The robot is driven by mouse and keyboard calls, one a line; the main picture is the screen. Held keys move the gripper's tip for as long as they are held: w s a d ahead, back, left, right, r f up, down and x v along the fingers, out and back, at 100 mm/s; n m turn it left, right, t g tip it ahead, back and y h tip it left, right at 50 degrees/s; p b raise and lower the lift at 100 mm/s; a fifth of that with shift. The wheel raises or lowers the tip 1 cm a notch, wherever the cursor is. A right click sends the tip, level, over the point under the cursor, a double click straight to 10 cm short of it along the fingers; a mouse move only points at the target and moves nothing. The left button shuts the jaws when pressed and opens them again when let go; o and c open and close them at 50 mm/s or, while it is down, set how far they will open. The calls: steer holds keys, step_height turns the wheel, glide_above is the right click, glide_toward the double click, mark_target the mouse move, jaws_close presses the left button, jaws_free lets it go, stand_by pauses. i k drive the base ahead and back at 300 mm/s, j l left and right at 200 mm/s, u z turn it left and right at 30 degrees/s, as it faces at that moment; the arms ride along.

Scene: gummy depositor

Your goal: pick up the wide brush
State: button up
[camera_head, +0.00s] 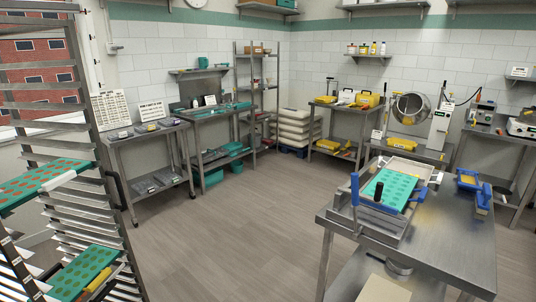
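I cannot make out the wide brush with certainty. A small yellow and white elongated object (98,281) lies beside a green mould tray (85,270) low on the rack at the left; it is too small to tell what it is. A blue and yellow item (472,183) sits on the right part of the steel table, and I cannot tell whether it is a brush or a tray. My gripper is not in view.
The steel table (450,240) at the right holds a blue-handled frame with a green mould sheet (390,188). The tall tray rack (60,130) fills the left edge. Benches and shelving (255,90) line the back walls. The floor (225,235) between is clear.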

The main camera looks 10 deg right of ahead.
mark_target(481, 203)
steer(key=z, duration=1.35)
